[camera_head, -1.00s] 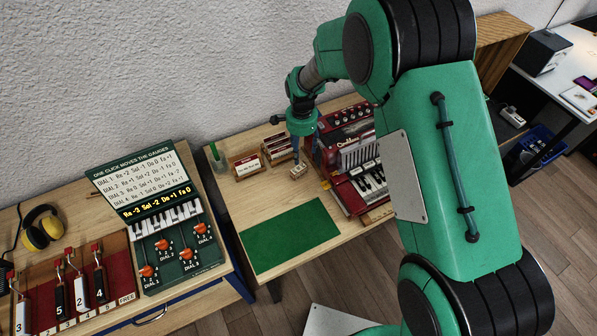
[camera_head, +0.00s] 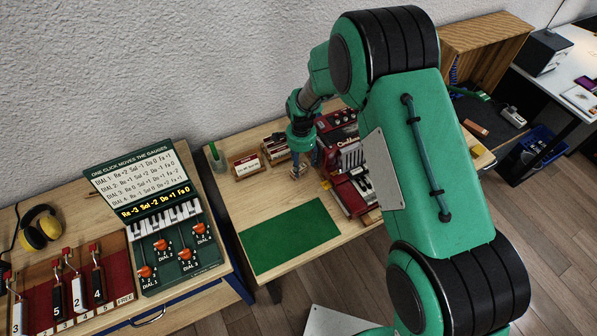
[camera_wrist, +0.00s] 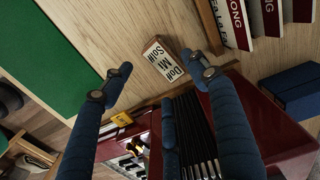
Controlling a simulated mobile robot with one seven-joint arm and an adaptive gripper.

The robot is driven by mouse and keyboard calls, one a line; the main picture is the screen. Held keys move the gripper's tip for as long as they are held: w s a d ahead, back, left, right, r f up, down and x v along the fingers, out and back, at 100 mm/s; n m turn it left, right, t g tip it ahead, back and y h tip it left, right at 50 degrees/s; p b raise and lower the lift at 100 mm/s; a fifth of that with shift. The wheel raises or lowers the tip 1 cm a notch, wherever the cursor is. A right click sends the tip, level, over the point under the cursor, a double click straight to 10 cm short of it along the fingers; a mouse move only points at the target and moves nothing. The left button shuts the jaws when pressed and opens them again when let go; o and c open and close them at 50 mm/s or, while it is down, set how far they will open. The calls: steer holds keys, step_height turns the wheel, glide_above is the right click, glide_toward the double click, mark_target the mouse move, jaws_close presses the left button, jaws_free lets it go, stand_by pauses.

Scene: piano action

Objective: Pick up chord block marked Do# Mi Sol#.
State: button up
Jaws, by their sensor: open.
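The chord block (camera_wrist: 158,60) marked Do# Mi Sol# shows in the wrist view as a pale-faced block with reddish-brown sides. It lies on the wooden table, ahead of and between the spread fingers. My gripper (camera_wrist: 160,78) is open, and nothing is held between its fingers. In the head view my gripper (camera_head: 305,166) is low over the table, left of the red accordion (camera_head: 350,180); I cannot make out the block clearly there.
The red accordion is close beside the fingers. A green mat (camera_head: 288,236) lies in front. Card holders (camera_head: 247,163) stand behind, and white-lettered spines (camera_wrist: 268,22) are near the block. A blue box (camera_wrist: 290,88) is at the right of the wrist view.

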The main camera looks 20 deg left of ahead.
mark_target(300, 169)
steer(key=shift+a+f+b, duration=0.15)
steer(key=shift+f+b, duration=0.1)
steer(key=shift+f, duration=1.05)
steer(key=shift+a+f+b, duration=0.1)
steer(key=shift+f+b, duration=0.15)
steer(key=shift+f, duration=1.05)
steer(key=c, duration=1.3)
